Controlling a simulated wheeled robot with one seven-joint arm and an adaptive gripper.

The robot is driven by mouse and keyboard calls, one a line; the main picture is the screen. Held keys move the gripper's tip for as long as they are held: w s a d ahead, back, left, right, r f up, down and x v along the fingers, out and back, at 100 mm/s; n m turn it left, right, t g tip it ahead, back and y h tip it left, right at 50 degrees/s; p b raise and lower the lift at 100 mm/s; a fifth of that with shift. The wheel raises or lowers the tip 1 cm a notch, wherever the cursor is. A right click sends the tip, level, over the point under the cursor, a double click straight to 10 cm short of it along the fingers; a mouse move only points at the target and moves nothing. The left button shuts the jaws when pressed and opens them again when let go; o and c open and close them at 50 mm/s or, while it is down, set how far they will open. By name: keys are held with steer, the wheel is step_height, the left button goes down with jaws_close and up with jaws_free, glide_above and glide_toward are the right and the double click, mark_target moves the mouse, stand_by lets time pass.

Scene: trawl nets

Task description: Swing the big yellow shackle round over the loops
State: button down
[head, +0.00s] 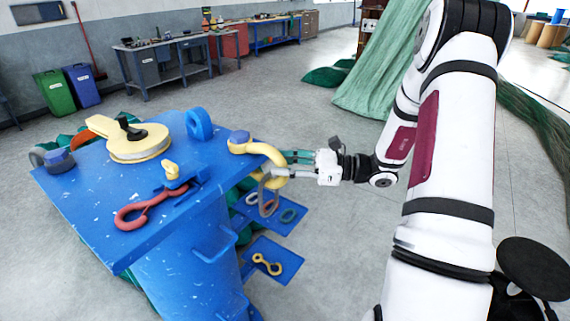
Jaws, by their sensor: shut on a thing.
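The big yellow shackle (270,151) sits at the right corner of the blue stand (105,232). One end is at a round fitting with a blue-grey top, and its bow curves out to the right past the edge. My gripper (288,165) reaches in from the right, its teal fingers shut on the outer bend of the shackle. A grey loop (269,207) hangs just below the shackle's free end; I cannot tell whether they touch. The fingertips are partly hidden by the shackle.
On the stand are a red hook (133,218), a small yellow piece (172,172), a round cream sheave (138,149) and an upright blue eye (199,124). A small yellow link (267,264) lies on a lower plate.

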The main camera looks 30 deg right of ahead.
steer(key=shift+a+g+y, duration=0.3)
steer(key=shift+a+g, duration=0.1)
steer(key=shift+a, duration=0.35)
steer(key=c, duration=1.4)
jaws_free()
steer(key=shift+a, duration=0.15)
steer(key=shift+o, duration=0.2)
steer(key=v, duration=1.2)
steer(key=shift+d, duration=0.25)
steer(key=shift+f, duration=0.1)
steer(key=shift+a, duration=0.1)
